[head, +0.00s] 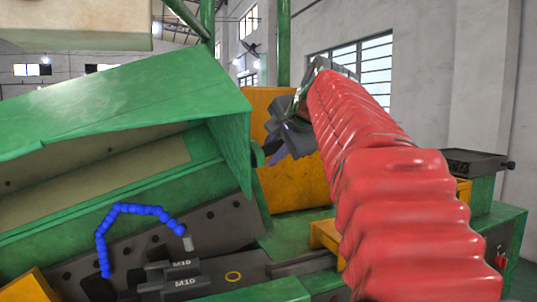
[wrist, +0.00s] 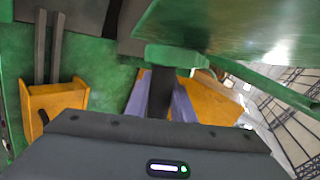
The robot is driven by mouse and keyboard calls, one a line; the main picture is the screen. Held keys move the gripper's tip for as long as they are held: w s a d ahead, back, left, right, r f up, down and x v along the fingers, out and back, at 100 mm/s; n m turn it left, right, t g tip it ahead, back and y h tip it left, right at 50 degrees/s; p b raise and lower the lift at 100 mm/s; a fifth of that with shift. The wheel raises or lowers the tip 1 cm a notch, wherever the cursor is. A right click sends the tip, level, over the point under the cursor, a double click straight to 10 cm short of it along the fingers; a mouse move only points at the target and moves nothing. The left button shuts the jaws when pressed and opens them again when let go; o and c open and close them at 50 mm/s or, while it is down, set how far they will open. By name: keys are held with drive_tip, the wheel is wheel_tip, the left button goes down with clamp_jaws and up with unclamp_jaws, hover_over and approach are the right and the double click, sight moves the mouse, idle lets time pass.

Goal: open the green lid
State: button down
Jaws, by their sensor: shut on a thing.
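The green lid (head: 130,95) is the large cover on the left in the head view, tilted, with a gap under its front edge showing a dark and beige interior. Its glossy green surface fills the top right of the wrist view (wrist: 230,35). My gripper (head: 272,152) is at the lid's right side, by a small green knob (head: 257,155). In the wrist view, my gripper (wrist: 165,97) has its purple-padded fingers shut around a dark stem (wrist: 160,92) below a green end piece (wrist: 175,58). This looks like the lid's handle; the exact contact is partly hidden.
Below the lid are a blue segmented hose (head: 140,209), dark blocks marked M10 (head: 183,284) and a grey plate (head: 215,232). A yellow-orange panel (head: 295,185) stands behind my gripper. A yellow block (wrist: 55,103) sits at left in the wrist view.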

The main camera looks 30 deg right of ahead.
drive_tip(key=shift+s+r, duration=0.15)
drive_tip(key=shift+r, duration=0.05)
drive_tip(key=c, duration=1.8)
unclamp_jaws()
drive_tip(key=shift+s, duration=0.1)
drive_tip(key=shift+o, duration=1.3)
drive_tip(key=shift+f, duration=0.1)
drive_tip(key=v, duration=1.3)
drive_tip(key=shift+s, duration=0.25)
